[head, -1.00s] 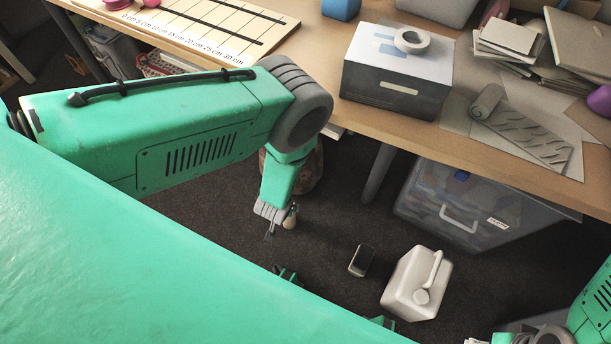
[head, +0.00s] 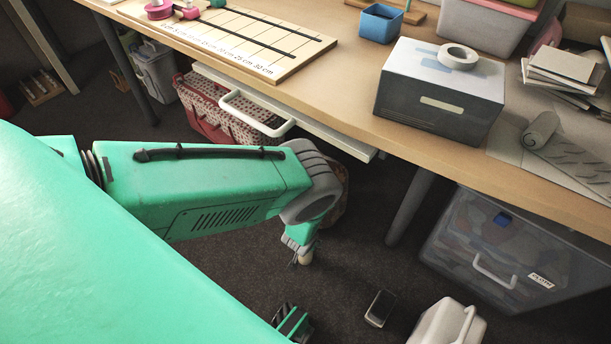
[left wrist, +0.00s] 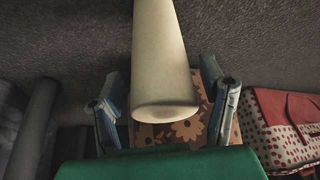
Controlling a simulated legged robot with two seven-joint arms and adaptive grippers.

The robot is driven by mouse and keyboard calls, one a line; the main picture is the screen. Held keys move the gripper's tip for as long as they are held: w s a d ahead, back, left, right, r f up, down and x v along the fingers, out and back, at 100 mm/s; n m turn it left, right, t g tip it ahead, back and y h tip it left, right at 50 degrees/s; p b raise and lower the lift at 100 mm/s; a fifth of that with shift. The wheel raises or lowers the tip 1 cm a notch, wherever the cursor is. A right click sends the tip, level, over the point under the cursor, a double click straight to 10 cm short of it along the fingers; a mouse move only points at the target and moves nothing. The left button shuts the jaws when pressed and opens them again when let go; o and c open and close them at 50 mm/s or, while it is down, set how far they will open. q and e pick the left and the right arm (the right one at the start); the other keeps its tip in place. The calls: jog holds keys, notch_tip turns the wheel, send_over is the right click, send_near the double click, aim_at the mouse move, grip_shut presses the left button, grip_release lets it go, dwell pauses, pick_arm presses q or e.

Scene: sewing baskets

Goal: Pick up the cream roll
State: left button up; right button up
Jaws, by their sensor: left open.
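The cream roll (left wrist: 162,60) fills the middle of the left wrist view, its round near end facing me. My left gripper (left wrist: 166,88) is open, with one finger on each side of the roll; I cannot tell whether either finger touches it. In the head view, my left gripper (head: 298,252) points down in front of the table, and a short pale piece of the roll (head: 306,258) shows beside it. An orange floral basket (left wrist: 188,130) lies behind the roll's end. Its body is mostly hidden by my arm in the head view.
The table edge (head: 400,150) and a white-handled drawer front (head: 265,115) are above and beyond my arm. A red dotted basket (left wrist: 285,130) stands close on the right in the wrist view. A clear bin (head: 515,255), white jug (head: 448,325) and dark block (head: 380,308) are rightward.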

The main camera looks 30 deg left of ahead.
pick_arm(q)
jog(key=shift+w+a+f, duration=0.15)
jog(key=shift+w+f, duration=0.1)
jog(key=shift+f, duration=0.25)
jog(key=shift+a, duration=0.1)
jog(key=c, duration=1.2)
jog(key=shift+c, duration=0.5)
